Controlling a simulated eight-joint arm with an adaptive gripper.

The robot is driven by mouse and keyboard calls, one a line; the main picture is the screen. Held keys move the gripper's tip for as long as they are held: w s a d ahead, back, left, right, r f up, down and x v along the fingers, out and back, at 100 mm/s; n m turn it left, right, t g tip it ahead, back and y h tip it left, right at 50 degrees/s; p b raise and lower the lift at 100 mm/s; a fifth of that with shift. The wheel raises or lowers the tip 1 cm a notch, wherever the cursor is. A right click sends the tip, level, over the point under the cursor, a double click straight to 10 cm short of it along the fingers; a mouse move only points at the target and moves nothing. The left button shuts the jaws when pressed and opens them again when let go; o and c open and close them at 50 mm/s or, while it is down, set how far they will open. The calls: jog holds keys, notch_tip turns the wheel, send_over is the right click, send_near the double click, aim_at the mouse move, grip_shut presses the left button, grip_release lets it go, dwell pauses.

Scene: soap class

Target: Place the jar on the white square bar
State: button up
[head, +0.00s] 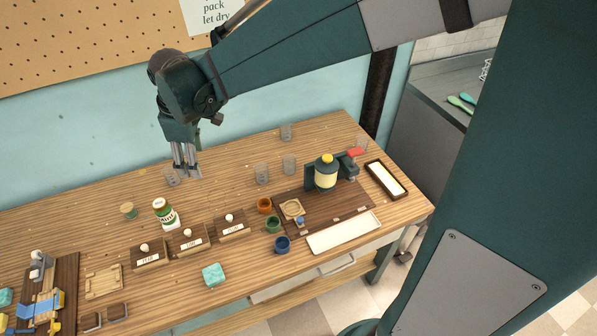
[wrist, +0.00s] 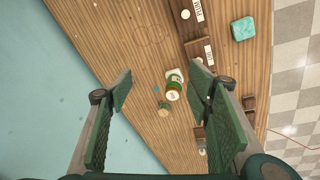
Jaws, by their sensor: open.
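The jar (head: 160,208) is green and white with a white top and a label, and stands upright in the left half of the table. It also shows in the wrist view (wrist: 173,94), seen from above. My gripper (head: 186,174) hangs high above the table, open and empty, apart from the jar. Its fingers (wrist: 160,88) are spread wide in the wrist view.
A small round olive piece (head: 128,210) stands left of the jar. Wooden label blocks (head: 189,240) with white knobs stand in front. Clear glasses (head: 262,173) stand behind. A turquoise bar (head: 213,274) lies near the front edge. A yellow-capped bottle (head: 326,172) stands to the right.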

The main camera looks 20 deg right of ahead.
jog(key=s+d+r+m+t, duration=0.2)
jog(key=s+d+r+m, duration=0.4)
jog(key=s+d, duration=0.55)
jog(key=s+d+m+t, duration=0.3)
jog(key=s+d+m, duration=0.4)
jog(key=s+d, duration=0.4)
jog(key=shift+s+d+f+h, duration=0.15)
jog(key=shift+s+f+h, duration=0.25)
jog(key=shift+s+f, duration=0.1)
